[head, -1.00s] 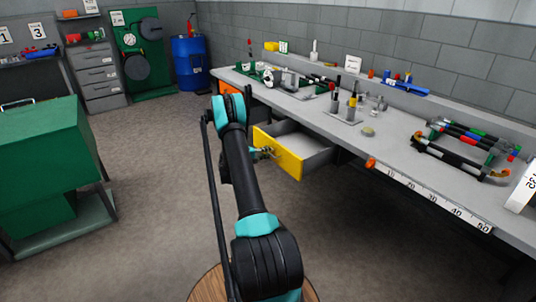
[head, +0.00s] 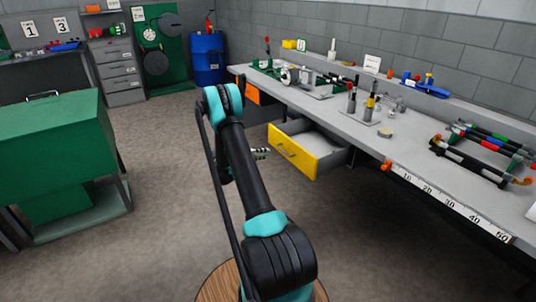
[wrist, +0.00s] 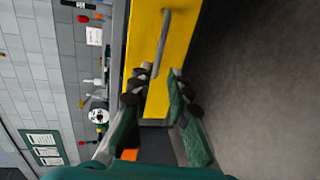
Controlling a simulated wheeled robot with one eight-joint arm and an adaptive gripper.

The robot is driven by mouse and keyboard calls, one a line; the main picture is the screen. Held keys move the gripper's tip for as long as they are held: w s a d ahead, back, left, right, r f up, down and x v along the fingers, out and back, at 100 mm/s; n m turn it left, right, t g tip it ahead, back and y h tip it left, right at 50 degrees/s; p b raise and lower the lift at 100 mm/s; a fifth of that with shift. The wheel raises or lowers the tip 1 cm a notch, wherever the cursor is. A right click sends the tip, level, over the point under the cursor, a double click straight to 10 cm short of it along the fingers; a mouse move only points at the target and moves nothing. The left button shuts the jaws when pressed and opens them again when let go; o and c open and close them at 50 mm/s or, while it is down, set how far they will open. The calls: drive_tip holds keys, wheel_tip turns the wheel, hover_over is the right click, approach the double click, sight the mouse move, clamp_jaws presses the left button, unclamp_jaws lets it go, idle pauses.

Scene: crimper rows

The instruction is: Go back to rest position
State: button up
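The yellow-fronted drawer (head: 318,158) under the grey bench stands pulled open, with its light interior showing. Its handle (head: 287,149) is free of my gripper. My gripper (head: 265,152) is just left of the drawer front, partly hidden behind my arm. In the wrist view my gripper's fingertips (wrist: 158,76) are spread apart, with the yellow front (wrist: 158,95) and the grey handle (wrist: 162,42) seen beyond them.
The grey bench (head: 360,127) runs along the right wall, carrying tools and racks. A green cabinet (head: 55,150) stands at the left. A blue barrel (head: 208,62) and grey drawer unit (head: 119,73) stand at the back. The floor between is clear.

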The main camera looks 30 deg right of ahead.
drive_tip(key=shift+a+r, duration=0.1)
idle(0.4)
drive_tip(key=s+a+r+t+y, duration=0.1)
drive_tip(key=s+a+r+y, duration=0.6)
drive_tip(key=s+a+r, duration=0.6)
drive_tip(key=s+a+y, duration=0.3)
drive_tip(key=s+a, duration=0.2)
drive_tip(key=s, duration=0.3)
drive_tip(key=s+a+f+t+y, duration=0.1)
drive_tip(key=s+a+y, duration=0.1)
drive_tip(key=s+a, duration=0.3)
drive_tip(key=s+a+m+y, duration=0.1)
drive_tip(key=s+a+y, duration=0.2)
drive_tip(key=s, duration=1)
drive_tip(key=a, duration=0.3)
drive_tip(key=shift+f+t+y, duration=0.3)
drive_tip(key=shift+f+t, duration=0.1)
